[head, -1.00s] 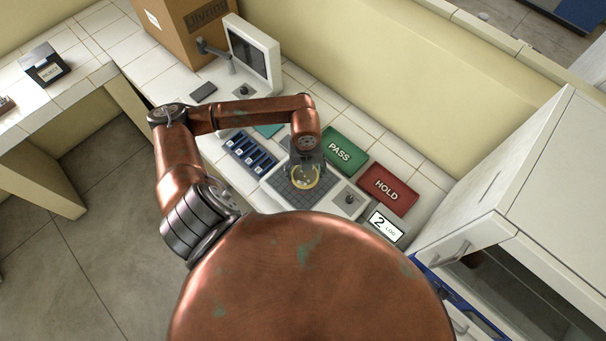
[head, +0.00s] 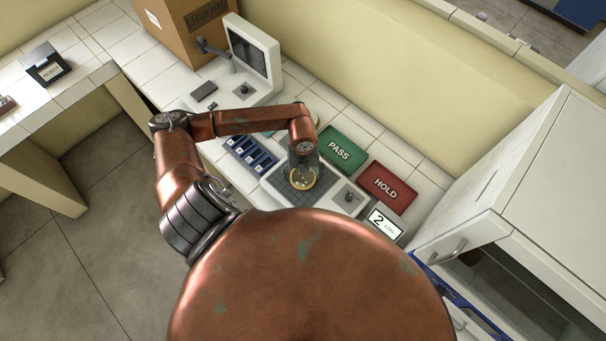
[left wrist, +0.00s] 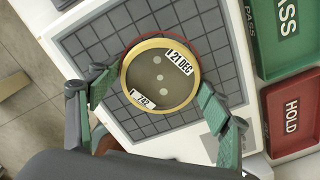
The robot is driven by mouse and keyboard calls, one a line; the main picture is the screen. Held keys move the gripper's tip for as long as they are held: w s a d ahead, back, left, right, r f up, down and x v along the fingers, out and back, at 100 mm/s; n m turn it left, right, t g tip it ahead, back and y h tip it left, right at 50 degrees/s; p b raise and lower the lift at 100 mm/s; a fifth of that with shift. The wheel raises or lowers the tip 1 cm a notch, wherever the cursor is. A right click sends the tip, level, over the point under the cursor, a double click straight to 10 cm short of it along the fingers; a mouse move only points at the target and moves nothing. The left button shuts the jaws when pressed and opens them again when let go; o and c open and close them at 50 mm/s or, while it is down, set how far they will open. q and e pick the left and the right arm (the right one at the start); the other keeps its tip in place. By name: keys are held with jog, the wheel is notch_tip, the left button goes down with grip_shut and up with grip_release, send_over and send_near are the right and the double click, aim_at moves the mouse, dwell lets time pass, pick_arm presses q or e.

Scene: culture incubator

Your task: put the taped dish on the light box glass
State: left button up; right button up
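The taped dish (left wrist: 160,78) is round, with a yellow tape rim and white labels reading "21 DEC" and "742". It lies flat over the dark gridded light box glass (left wrist: 113,35), apparently resting on it, with a thin red arc showing along its upper edge. In the head view the dish (head: 302,183) is over the middle of the glass (head: 283,179). My left gripper (left wrist: 152,98) is open, its green fingers on either side of the dish. A gap shows at the left finger; the right fingertip is close to the rim, contact unclear. My right gripper is out of view.
A green PASS tray (head: 341,149) and a red HOLD tray (head: 387,188) lie right of the light box. A blue rack (head: 250,155) is at its left, a "2 LOG" display (head: 385,225) at front right. A monitor (head: 252,52) and carton (head: 185,25) stand behind.

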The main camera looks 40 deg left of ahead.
aim_at(303, 176)
pick_arm(q)
jog(key=shift+o, duration=1.1)
jog(key=shift+r, duration=0.1)
jog(key=shift+r, duration=0.2)
notch_tip(303, 176, up, 12)
jog(key=b, duration=0.2)
jog(key=shift+f, duration=0.1)
